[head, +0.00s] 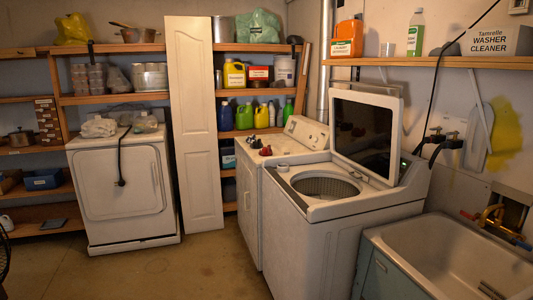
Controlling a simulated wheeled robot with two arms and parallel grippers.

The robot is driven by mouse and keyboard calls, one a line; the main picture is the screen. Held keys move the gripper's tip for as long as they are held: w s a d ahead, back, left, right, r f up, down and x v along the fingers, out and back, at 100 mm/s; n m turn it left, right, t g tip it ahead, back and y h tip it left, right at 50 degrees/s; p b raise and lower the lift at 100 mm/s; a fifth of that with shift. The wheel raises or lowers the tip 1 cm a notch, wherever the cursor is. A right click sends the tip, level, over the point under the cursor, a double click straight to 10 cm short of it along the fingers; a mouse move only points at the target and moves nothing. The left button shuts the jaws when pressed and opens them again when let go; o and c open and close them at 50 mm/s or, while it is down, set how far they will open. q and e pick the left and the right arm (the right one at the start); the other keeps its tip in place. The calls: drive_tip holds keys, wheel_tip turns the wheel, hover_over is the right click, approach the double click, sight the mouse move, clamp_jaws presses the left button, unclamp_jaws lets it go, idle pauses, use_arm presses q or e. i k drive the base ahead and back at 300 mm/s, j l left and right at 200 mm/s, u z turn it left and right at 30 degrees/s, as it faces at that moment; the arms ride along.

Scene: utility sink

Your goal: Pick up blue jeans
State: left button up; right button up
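I see no blue jeans that I can make out in the head view. A top-loading washer (300,235) stands right of centre with its lid (363,135) raised. The washer's drum opening (325,187) shows, but its bottom is hidden by the rim. The utility sink (384,240) is at the lower right, and part of its basin is cut off by the frame. Neither of my grippers is in view.
A white machine (120,192) at the left bears pale folded cloth (98,127). Another white machine (250,200) stands beside the washer with small red and dark items on top. A white door panel (194,120) leans on shelves. The floor (195,265) in front is clear.

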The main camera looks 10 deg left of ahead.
sight(249, 139)
drive_tip(key=i+j+u, duration=0.25)
drive_tip(key=i, duration=0.15)
drive_tip(key=i+j+u, duration=0.25)
drive_tip(key=i, duration=0.15)
drive_tip(key=i+j+u, duration=0.25)
drive_tip(key=i, duration=0.75)
drive_tip(key=i+u, duration=0.3)
drive_tip(key=i, duration=0.7)
